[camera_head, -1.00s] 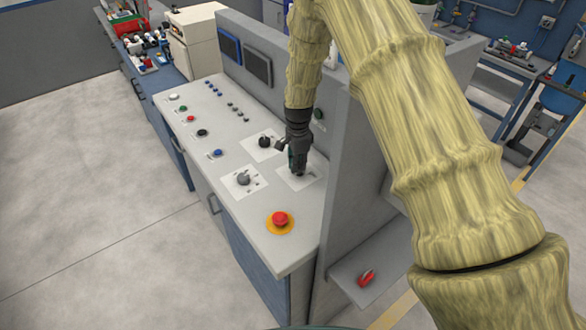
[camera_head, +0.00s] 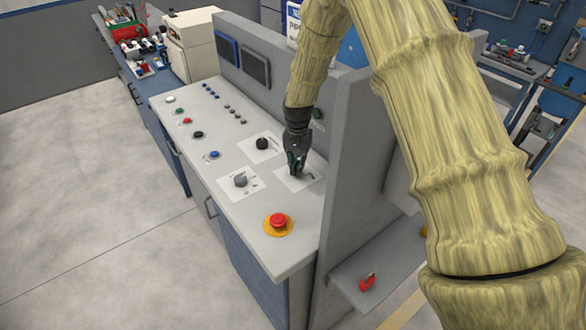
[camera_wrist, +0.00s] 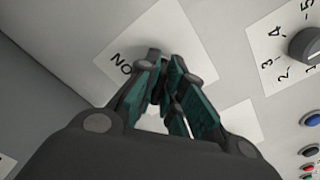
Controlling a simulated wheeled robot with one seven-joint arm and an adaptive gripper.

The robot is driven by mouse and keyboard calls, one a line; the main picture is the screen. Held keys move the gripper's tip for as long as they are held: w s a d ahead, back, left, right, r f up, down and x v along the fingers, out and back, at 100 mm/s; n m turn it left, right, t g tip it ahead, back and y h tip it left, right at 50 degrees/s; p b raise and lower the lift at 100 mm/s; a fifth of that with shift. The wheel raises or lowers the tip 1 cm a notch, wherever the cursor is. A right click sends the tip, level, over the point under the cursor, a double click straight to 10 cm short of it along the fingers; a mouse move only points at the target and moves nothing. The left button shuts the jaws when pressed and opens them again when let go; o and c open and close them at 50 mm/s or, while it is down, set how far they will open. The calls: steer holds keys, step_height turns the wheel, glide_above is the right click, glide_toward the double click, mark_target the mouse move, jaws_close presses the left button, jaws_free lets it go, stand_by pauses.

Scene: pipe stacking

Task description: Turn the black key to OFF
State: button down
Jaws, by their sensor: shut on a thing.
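My gripper (camera_head: 296,170) points down over the white key plate (camera_head: 285,183) on the grey console. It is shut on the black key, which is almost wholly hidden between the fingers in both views. In the wrist view, the teal-padded fingers of my gripper (camera_wrist: 165,85) close together at the plate (camera_wrist: 112,40). The letters ON show on the plate just left of the fingertips. No OFF label is visible, and the key's exact angle cannot be told.
A black knob (camera_head: 262,143), a grey knob (camera_head: 240,180) and a red button on a yellow base (camera_head: 278,221) stand nearby on the console (camera_head: 245,225). A grey side wall (camera_head: 350,160) rises close to the right. A numbered dial (camera_wrist: 305,45) shows in the wrist view.

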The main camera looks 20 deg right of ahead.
steer(key=shift+s+d+f+n, duration=0.2)
steer(key=shift+s+f+n, duration=0.1)
steer(key=shift+n, duration=0.3)
steer(key=shift+r+n, duration=0.1)
steer(key=shift+n, duration=0.2)
steer(key=c, duration=1.5)
jaws_free()
steer(key=shift+c, duration=0.2)
steer(key=shift+r, duration=0.15)
steer(key=shift+w, duration=0.1)
step_height(320, 180, up, 12)
